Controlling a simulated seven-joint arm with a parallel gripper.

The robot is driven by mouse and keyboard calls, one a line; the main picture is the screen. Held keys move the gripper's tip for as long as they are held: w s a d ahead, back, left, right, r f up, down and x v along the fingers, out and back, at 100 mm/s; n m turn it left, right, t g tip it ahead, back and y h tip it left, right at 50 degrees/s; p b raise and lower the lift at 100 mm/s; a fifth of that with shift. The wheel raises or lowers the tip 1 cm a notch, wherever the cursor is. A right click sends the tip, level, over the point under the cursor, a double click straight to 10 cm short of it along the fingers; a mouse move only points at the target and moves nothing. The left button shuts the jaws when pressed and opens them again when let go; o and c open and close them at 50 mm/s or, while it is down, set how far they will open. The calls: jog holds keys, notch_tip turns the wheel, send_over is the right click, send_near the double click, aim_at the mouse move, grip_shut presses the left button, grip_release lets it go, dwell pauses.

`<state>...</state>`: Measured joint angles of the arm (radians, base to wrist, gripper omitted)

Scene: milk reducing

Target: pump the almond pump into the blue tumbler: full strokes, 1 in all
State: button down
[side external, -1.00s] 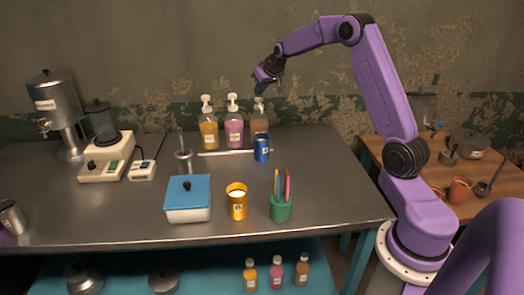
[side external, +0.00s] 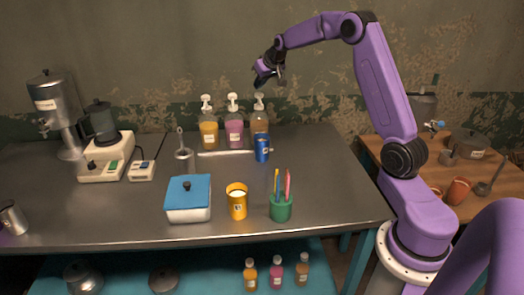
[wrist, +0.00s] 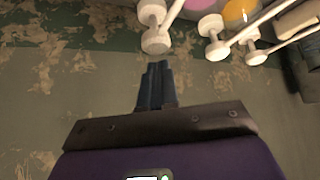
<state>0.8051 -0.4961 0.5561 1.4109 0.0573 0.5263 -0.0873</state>
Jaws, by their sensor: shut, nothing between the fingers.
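Three pump bottles with white heads stand in a row at the back of the table: an amber one (side external: 209,134), a pink one (side external: 235,134) and a brown one (side external: 260,122). Their labels are too small to read; the brown one looks like the almond pump. The blue tumbler (side external: 262,150) stands upright just in front of the brown bottle; its inside cannot be made out. My gripper (side external: 257,84) is shut and empty above the brown bottle's pump head, apart from it. In the wrist view, its dark fingers (wrist: 155,75) point at the nearest white pump head (wrist: 155,41).
A white rod (side external: 225,153) lies in front of the bottles. An orange cup (side external: 237,203), a blue-lidded box (side external: 188,200) and a green pen holder (side external: 281,208) stand nearer the front. A blender and a dispenser stand at the left. The air around my gripper is clear.

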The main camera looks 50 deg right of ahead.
jog(key=shift+r, duration=0.1)
jog(key=shift+r, duration=2.95)
jog(key=s+a+f+n+g+y, duration=0.1)
jog(key=s+a+n, duration=0.15)
jog(key=a, duration=0.65)
jog(key=s+a+f+n+y, duration=0.1)
jog(key=s+a, duration=0.2)
jog(key=a, duration=0.5)
jog(key=s+a+f+n+g+y, duration=0.2)
jog(key=s+a+n+g, duration=0.15)
jog(key=s+a, duration=1)
jog(key=s+f+n, duration=0.2)
jog(key=s+n, duration=0.1)
jog(key=s, duration=0.6)
jog(key=s+f+n+g+h, duration=0.1)
jog(key=s+f+n, duration=0.1)
jog(key=s, duration=0.7)
jog(key=s+f+n+g, duration=0.1)
jog(key=s+f+n, duration=0.1)
jog(key=s, duration=0.7)
jog(key=shift+a+f+n+h, duration=0.3)
jog(key=shift+a+n, duration=0.1)
jog(key=shift+n, duration=0.4)
